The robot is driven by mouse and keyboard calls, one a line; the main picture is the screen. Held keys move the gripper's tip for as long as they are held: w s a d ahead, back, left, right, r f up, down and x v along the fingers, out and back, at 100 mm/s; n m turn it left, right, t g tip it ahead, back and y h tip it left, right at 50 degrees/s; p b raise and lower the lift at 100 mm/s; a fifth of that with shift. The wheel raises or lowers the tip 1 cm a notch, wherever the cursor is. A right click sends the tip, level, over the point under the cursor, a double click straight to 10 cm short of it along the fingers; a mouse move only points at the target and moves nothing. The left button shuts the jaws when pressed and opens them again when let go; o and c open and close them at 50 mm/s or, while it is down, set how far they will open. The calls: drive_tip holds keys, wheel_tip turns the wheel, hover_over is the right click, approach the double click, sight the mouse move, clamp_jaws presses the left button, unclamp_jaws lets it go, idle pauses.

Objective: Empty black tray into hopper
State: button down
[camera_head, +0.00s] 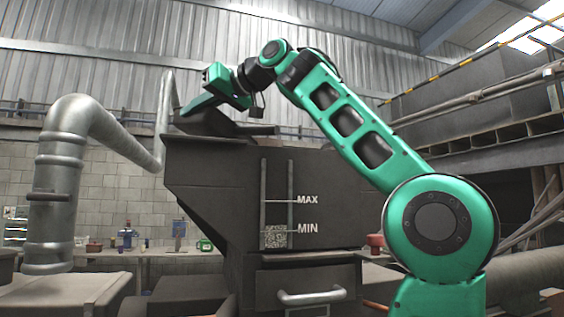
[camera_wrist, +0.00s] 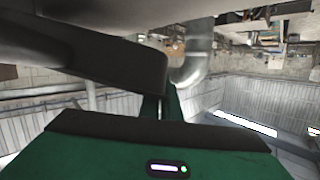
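The hopper (camera_head: 215,165) is a large dark grey bin with a level window marked MAX and MIN. Pale granular material (camera_head: 275,237) shows in the window around the MIN mark. My green gripper (camera_head: 188,108) is above the hopper's upper left rim. The black tray (camera_head: 222,124) is at the fingertips, tilted, over the hopper's top. In the wrist view the tray (camera_wrist: 110,60) crosses the upper left, and the green fingers (camera_wrist: 160,105) close together at its edge. The tray's inside and the hopper's opening are hidden.
A thick silver pipe (camera_head: 65,165) stands left of the hopper. A drawer with a metal handle (camera_head: 312,297) is under the level window. A workbench with small items (camera_head: 128,238) is behind at left. Beams and pipes (camera_head: 470,100) run along the right.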

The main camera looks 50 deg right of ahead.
sight(211, 110)
drive_tip(key=shift+v, duration=0.95)
drive_tip(key=shift+m+t+y, duration=0.4)
drive_tip(key=shift+m+t, duration=0.3)
drive_tip(key=shift+m, duration=0.1)
drive_tip(key=shift+s+d+r+b, duration=0.15)
drive_tip(key=shift+s+r, duration=0.15)
drive_tip(key=shift+s, duration=0.4)
drive_tip(key=shift+s+d+r+b, duration=0.1)
drive_tip(key=shift+s+d+r, duration=0.15)
drive_tip(key=shift+s, duration=0.4)
drive_tip(key=shift+s+d+r+b, duration=0.1)
drive_tip(key=shift+s+r, duration=0.2)
drive_tip(key=shift+s, duration=0.4)
drive_tip(key=s+d+r+m+t, duration=0.1)
drive_tip(key=s+d+r+m, duration=0.1)
drive_tip(key=d+r, duration=0.3)
drive_tip(key=shift+d+r+m+t+y, duration=0.2)
drive_tip(key=shift+d+m+t+y, duration=0.1)
drive_tip(key=shift+m+t+y, duration=0.15)
drive_tip(key=shift+s+d+r+m+t+b, duration=0.2)
drive_tip(key=shift+d+r+m+t+b, duration=0.15)
drive_tip(key=shift+d+r+m+b, duration=0.3)
idle(0.7)
